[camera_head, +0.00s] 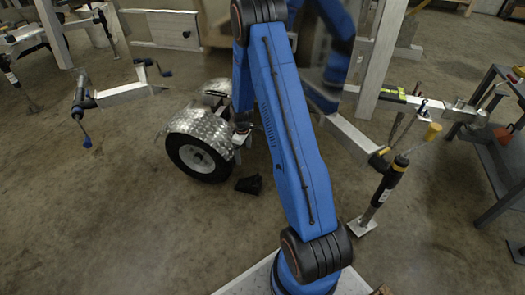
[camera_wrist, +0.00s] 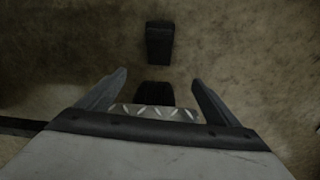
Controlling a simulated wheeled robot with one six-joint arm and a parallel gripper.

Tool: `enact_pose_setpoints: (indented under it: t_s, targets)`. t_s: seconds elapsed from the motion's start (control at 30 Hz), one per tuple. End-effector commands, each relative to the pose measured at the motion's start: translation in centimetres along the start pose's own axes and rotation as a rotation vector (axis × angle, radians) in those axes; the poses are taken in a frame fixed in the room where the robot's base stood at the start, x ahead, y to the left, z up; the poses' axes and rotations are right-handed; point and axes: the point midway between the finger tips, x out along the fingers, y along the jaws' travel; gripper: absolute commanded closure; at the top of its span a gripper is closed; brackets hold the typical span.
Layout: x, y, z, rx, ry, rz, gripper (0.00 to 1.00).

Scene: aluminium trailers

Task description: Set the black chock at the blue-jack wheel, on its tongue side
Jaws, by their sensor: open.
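A black chock (camera_head: 249,185) lies on the floor just right of a black-tyred wheel (camera_head: 200,160), apart from it. In the wrist view a black block that looks like the chock (camera_wrist: 158,42) lies on the floor beyond my fingertips. My gripper (camera_wrist: 158,78) is open, with nothing held between its fingers. A second dark shape (camera_wrist: 154,95) and a strip of diamond plate (camera_wrist: 155,111) show between the fingers; I cannot tell what they are. A blue-handled jack (camera_head: 82,115) stands at the left. In the head view my arm hides much of my gripper.
A diamond-plate fender (camera_head: 200,122) covers the wheel. A jack with a yellow band (camera_head: 388,185) stands on a foot plate at the right, beside a trailer beam. A metal bench (camera_head: 500,150) is at the far right. The floor at the front left is clear.

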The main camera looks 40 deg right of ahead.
Motion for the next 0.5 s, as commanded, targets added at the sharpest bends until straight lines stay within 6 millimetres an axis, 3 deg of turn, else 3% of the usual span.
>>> enact_pose_setpoints:
  t_s: [0.03,0.1,0.5]
  targets:
    - [-2.3,-0.3,-0.3,0.01,0.01,0.01,0.15]
    - [-4.9,-0.9,-0.5,0.028,0.018,0.018,0.15]
    - [-18.9,-5.6,0.0,0.134,0.072,0.056,0.15]
